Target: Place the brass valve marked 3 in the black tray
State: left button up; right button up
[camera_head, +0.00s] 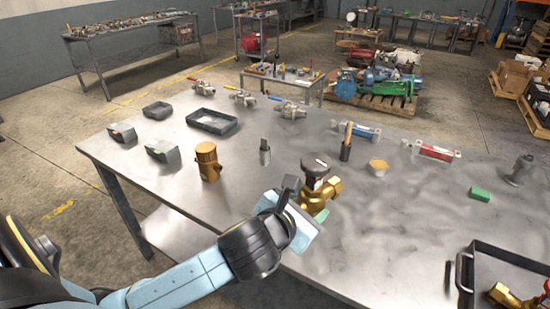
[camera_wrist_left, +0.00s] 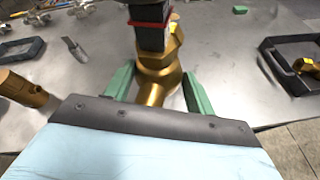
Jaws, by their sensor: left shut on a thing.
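A brass valve (camera_head: 320,190) with a dark round top stands near the middle of the metal table. My left gripper (camera_head: 305,203) is shut on its brass body; in the left wrist view the green fingers (camera_wrist_left: 158,88) lie on both sides of the valve (camera_wrist_left: 158,75). A red band shows on its dark upper part there. I cannot read a number on it. The black tray (camera_head: 462,283) is at the lower right, partly cut off, with another brass valve (camera_head: 512,297) with red parts in it. The tray also shows in the left wrist view (camera_wrist_left: 282,75). My right gripper is out of view.
A brass cylinder (camera_head: 208,162) stands left of the gripper. A dark shallow frame (camera_head: 212,122), several silver valves, a blue level (camera_head: 358,129), a red level (camera_head: 435,151) and a green block (camera_head: 480,194) lie farther back. The table between the held valve and the tray looks clear.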

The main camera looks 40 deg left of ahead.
aim_at(518, 284)
jog(key=u, duration=0.75)
jog(key=i, duration=0.6)
jog(key=z, duration=0.7)
